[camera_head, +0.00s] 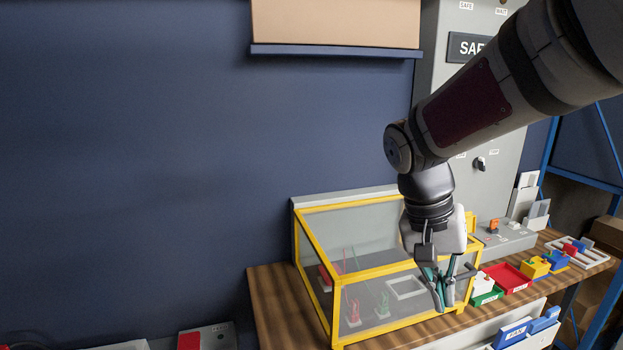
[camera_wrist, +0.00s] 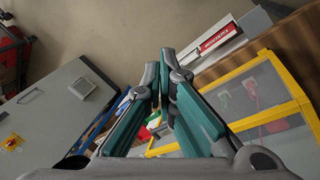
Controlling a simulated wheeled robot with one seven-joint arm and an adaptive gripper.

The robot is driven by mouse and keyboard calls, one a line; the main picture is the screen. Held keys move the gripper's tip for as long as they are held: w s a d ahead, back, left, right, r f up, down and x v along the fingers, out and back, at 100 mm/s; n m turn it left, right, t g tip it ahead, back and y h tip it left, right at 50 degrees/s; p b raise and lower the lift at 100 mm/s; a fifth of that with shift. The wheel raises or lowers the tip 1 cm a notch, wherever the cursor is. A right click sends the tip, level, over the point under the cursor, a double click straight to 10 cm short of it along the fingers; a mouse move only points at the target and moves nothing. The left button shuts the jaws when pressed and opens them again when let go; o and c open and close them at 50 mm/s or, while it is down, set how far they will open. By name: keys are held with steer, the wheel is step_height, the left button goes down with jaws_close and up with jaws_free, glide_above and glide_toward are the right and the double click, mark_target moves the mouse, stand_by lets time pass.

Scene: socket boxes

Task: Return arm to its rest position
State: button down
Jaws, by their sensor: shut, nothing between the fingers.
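My gripper (camera_head: 440,291) hangs pointing down from my arm in the head view, in front of the right end of a yellow-framed clear box. In the wrist view my gripper (camera_wrist: 162,88) has its teal fingers closed together at the tips, with nothing between them. The yellow-framed box (camera_head: 384,271) stands on a wooden bench (camera_head: 272,309). It also shows at the right of the wrist view (camera_wrist: 262,84). Whether the gripper touches the box cannot be told. My arm reaches in from the upper right.
A grey cabinet (camera_head: 509,152) stands behind, and a blue frame (camera_head: 582,178) is at far right.

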steer(key=s+a+r+n+t+y, duration=0.1)
steer(key=s+r+n+t+y, duration=0.2)
steer(key=s, duration=1.1)
steer(key=shift+r+n+t, duration=1.15)
steer(key=shift+n+t, duration=0.15)
steer(key=shift+t, duration=0.3)
steer(key=shift+a, duration=0.1)
